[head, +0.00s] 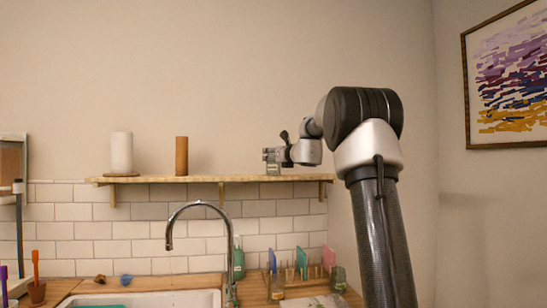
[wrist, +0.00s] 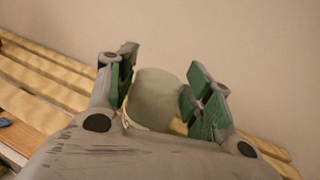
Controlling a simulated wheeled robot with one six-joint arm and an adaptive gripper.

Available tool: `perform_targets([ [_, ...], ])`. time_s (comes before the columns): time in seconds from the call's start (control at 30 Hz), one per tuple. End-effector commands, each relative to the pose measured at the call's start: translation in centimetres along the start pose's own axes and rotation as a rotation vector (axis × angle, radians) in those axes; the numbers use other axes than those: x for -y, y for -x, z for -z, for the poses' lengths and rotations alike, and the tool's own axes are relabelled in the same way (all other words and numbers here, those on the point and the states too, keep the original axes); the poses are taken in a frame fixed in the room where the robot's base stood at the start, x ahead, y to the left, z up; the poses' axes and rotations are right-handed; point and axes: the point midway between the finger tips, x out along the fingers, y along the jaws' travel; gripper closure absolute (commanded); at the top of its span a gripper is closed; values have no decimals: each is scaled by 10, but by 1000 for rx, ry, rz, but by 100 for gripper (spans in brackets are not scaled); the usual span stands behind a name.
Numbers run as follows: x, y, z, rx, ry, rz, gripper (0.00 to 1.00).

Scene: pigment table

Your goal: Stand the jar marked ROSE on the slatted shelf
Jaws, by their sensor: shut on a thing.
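My gripper (head: 269,155) is at the right part of the slatted shelf (head: 225,179), on the wall above the sink. It is shut on a pale, greenish, see-through jar (wrist: 155,96), which stands between the green finger pads in the wrist view. In the head view the jar (head: 273,169) shows small below the fingers, its bottom about level with the shelf top. I cannot tell whether it rests on the slats or hangs just above them. No label can be read. The slats (wrist: 45,75) run past the jar in the wrist view.
A white roll (head: 121,154) and a brown cylinder (head: 181,156) stand on the shelf's left half. The shelf between the cylinder and my gripper is clear. Below are a tap (head: 187,206), a sink (head: 150,299), a green bottle (head: 238,261) and small jars on the counter.

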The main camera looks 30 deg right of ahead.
Motion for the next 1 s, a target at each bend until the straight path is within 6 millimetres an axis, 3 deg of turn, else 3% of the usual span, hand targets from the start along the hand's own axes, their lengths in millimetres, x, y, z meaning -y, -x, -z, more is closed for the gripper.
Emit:
perform_targets([
  [0.3, 0, 0, 2, 0, 1, 0, 75],
  [0.33, 0, 0, 3, 0, 0, 0, 47],
  [0.43, 0, 0, 2, 0, 1, -1, 29],
  [0.8, 0, 0, 0, 1, 2, -1, 27],
  [1.0, 0, 29, 0, 1, 1, 2, 27],
])
